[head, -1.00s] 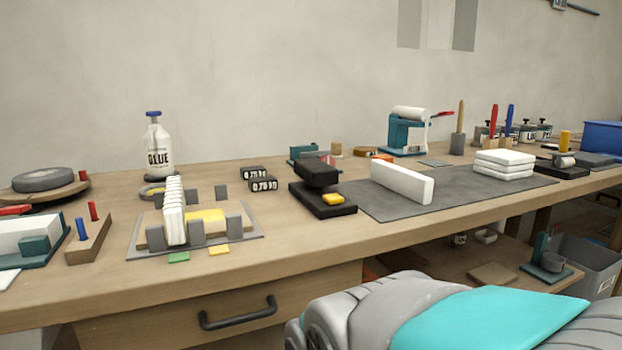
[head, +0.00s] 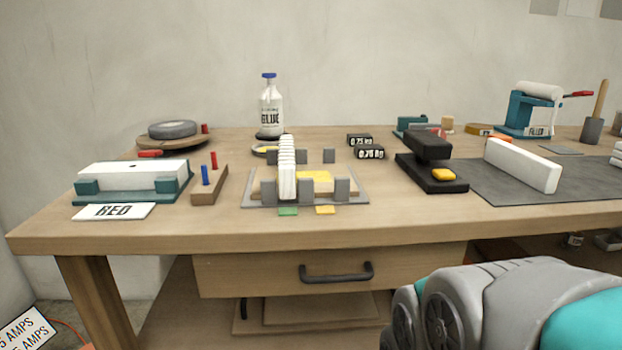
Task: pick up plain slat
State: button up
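A plain white slat-like block (head: 521,165) stands on its long edge on the dark grey mat (head: 500,190) at the right of the bench. A row of thin white slats (head: 287,170) stands upright in a grey-posted jig (head: 360,201) at the centre. Another white block (head: 132,174) lies in a teal holder (head: 86,187) at the left. I cannot tell for sure which of these is the plain slat. Grey and teal parts of my arm show at the bottom right, in front of the bench. My gripper's fingers are not in view.
A glue bottle (head: 271,106) stands behind the jig. A black press-like device (head: 432,175) with a yellow pad stands between jig and mat. The bench's front strip is mostly clear.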

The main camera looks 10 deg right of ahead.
aim_at(542, 174)
jog(key=k+l+z, duration=0.2)
jog(key=l, duration=0.35)
jog(key=l+z, duration=0.2)
jog(key=l, duration=0.4)
jog(key=k+l+z, duration=0.2)
jog(key=l, duration=0.4)
jog(key=i, duration=0.05)
